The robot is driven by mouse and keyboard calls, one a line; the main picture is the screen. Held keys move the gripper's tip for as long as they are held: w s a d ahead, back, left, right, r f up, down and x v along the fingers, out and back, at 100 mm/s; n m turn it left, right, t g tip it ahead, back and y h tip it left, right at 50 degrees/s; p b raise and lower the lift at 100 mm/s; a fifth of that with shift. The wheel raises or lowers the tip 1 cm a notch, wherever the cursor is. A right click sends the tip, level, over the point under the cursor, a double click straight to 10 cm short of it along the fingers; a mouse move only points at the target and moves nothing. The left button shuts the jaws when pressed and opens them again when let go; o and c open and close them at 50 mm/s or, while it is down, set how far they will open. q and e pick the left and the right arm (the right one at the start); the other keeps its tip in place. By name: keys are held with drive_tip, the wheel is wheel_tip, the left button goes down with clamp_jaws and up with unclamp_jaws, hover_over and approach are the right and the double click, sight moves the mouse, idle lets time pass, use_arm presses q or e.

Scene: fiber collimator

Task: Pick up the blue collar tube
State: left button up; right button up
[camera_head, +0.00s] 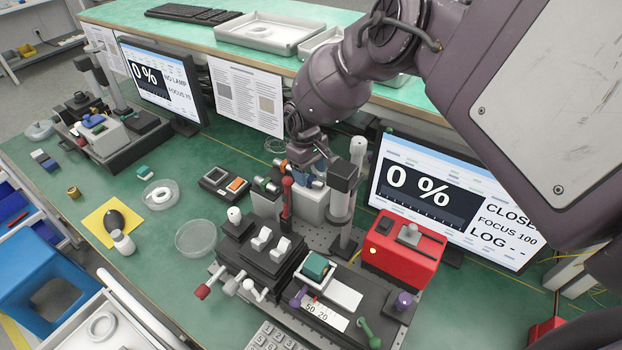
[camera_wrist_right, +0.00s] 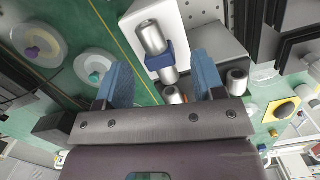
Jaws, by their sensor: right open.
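My right gripper (camera_head: 308,176) reaches down from the upper right over the bench, above a pale block (camera_head: 312,205). In the right wrist view my right gripper (camera_wrist_right: 163,68) is open, its two blue fingers apart. The blue collar tube (camera_wrist_right: 152,37), a silver cylinder with a square blue collar (camera_wrist_right: 158,56), shows between and beyond the fingers, over the white block. The fingers do not appear to touch it. In the head view the gripper largely hides the tube. My left gripper is in neither view.
Another silver tube (camera_wrist_right: 237,80) stands right of the fingers. A dark post (camera_head: 343,200) stands close to the right gripper. A red box (camera_head: 402,248) and a monitor (camera_head: 440,195) are to the right.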

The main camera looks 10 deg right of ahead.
drive_tip(key=shift+s+f, duration=0.1)
drive_tip(key=shift+f, duration=0.6)
drive_tip(key=shift+c, duration=0.3)
drive_tip(key=c, duration=1)
drive_tip(key=shift+o, duration=0.2)
drive_tip(key=shift+r, duration=0.15)
